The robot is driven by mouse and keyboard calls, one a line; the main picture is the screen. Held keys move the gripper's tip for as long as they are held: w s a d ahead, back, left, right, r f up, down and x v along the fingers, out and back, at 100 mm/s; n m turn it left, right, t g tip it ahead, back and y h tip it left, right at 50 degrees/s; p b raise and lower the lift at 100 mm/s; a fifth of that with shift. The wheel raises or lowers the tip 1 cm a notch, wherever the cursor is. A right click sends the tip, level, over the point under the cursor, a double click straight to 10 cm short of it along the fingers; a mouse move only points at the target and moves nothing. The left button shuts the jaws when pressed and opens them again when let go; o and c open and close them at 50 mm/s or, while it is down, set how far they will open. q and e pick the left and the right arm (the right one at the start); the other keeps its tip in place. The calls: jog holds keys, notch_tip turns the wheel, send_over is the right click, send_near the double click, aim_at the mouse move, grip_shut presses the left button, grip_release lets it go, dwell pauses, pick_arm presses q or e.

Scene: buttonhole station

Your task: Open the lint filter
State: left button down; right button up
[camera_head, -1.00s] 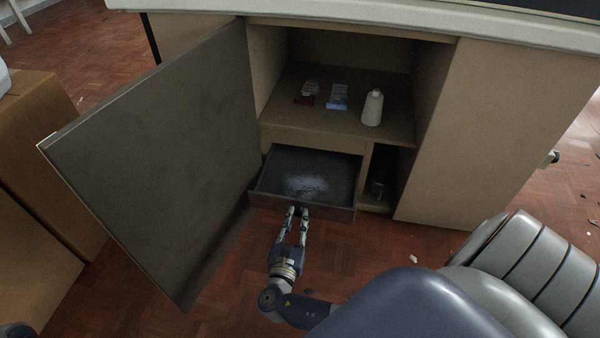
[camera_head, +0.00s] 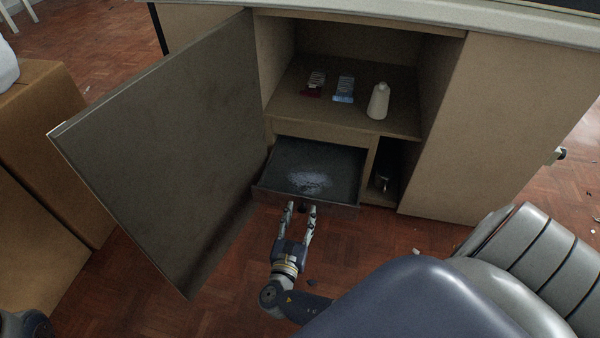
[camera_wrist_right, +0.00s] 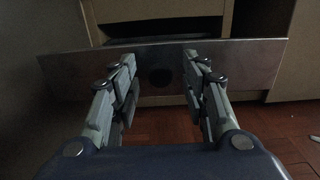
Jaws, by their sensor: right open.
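The lint filter drawer (camera_head: 335,166) is pulled out from the lower part of the open cabinet, with whitish lint on its dark floor. My right gripper (camera_head: 301,206) is open in front of the drawer. My left gripper is not in view.
The cabinet door (camera_head: 160,150) stands wide open at left. A dark compartment (camera_head: 388,165) is right of the drawer. A cardboard-coloured box (camera_head: 45,150) stands far left.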

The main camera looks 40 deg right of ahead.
notch_tip(320, 180, up, 10)
dwell(0.6)
dwell(0.4)
